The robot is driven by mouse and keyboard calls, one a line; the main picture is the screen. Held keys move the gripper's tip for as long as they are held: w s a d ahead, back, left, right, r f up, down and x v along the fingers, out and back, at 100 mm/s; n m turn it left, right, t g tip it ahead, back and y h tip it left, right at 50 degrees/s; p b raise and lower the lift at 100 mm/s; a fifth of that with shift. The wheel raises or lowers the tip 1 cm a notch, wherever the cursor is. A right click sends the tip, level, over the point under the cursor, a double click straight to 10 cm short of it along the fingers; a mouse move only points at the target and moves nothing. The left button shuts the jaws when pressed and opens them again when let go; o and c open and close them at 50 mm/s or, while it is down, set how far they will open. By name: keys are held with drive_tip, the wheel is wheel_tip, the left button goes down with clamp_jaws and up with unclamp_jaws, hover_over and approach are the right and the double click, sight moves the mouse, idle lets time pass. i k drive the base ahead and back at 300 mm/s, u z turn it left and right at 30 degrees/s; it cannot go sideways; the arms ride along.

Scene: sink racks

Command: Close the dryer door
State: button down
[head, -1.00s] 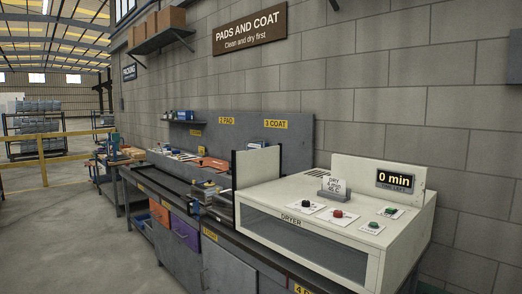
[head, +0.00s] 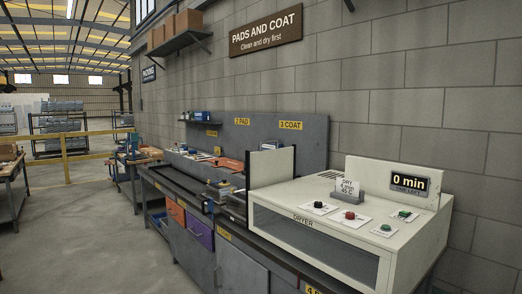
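The dryer (head: 285,195) is a cream-coloured box with a dark window along its front, at the right of the head view. Its display (head: 409,183) reads "0 min". A pale upright panel (head: 272,165) between dark posts rises above the dryer's left end. It looks like the dryer door in a raised position, but its lower edge and the opening below are hidden from this angle. My gripper is not in view.
Red, black and green knobs (head: 349,216) and a small card sign (head: 347,188) are on the dryer's top. A bench with a dark tray (head: 175,183) and small items runs left of it. The concrete floor (head: 90,230) at left is mostly clear.

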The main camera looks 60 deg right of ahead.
sight(272, 166)
drive_tip(key=z, duration=0.5)
drive_tip(key=i, duration=0.8)
drive_tip(key=z, duration=0.5)
